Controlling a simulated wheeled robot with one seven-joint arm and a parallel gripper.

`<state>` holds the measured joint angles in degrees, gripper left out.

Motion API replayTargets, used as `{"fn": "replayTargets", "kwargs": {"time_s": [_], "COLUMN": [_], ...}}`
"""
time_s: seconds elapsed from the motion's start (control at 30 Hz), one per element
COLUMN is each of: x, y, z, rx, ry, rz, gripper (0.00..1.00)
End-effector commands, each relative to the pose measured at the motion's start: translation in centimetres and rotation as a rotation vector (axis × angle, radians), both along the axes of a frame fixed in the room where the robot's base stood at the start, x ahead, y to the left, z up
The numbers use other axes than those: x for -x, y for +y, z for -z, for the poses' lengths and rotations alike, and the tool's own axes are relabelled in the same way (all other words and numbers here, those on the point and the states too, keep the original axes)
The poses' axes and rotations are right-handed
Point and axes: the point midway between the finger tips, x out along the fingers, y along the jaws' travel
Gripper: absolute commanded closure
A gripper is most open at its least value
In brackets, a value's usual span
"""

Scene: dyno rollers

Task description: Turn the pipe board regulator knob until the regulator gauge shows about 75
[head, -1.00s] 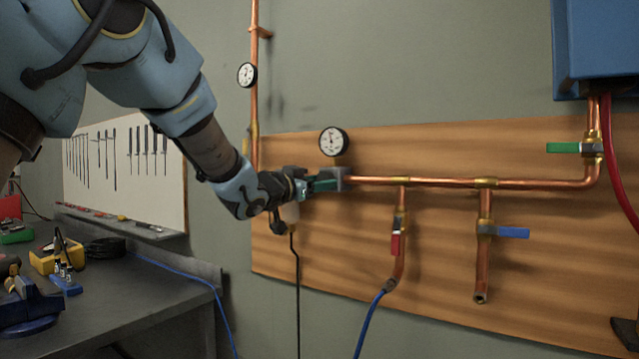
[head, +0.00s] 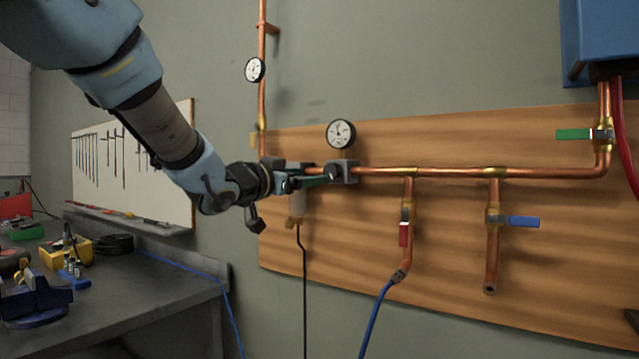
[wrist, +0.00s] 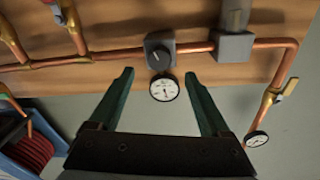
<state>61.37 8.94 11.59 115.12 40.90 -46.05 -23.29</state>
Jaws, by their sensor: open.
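The regulator is a grey block (head: 347,171) on the copper pipe, with a dark round knob (head: 333,173) on its front. Its white-faced gauge (head: 341,133) stands above it; the needle is too small to read exactly. My gripper (head: 318,180) is just left of the knob in the head view, fingers open. In the wrist view, which shows the board upside down, the open green fingers (wrist: 159,76) point towards the board, with the gauge (wrist: 164,88) between them and the knob (wrist: 157,52) just beyond their tips. Nothing is held.
A second grey block with a bowl (wrist: 235,46) sits along the pipe. A smaller gauge (head: 255,69) is on the vertical pipe. Red (head: 404,234), blue (head: 524,221) and green (head: 574,134) valve handles are further right. A cluttered workbench (head: 150,292) stands at left.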

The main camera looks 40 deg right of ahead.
Motion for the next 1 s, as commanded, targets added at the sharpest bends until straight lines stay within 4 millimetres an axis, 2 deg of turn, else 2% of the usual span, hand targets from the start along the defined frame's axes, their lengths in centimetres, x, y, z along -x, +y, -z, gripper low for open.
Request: {"fn": "replayTargets", "kwargs": {"time_s": [0.1,0.3,1.0], "x": [0.3,0.7,0.6], "y": [1.8,3.0,3.1], "z": [0.2,0.2,0.2], "rx": [0.002,0.001,0.000], "ry": [0.001,0.001,0.001], "rz": [-0.002,0.000,0.000], "gripper": [0.19,0.19,0.19]}}
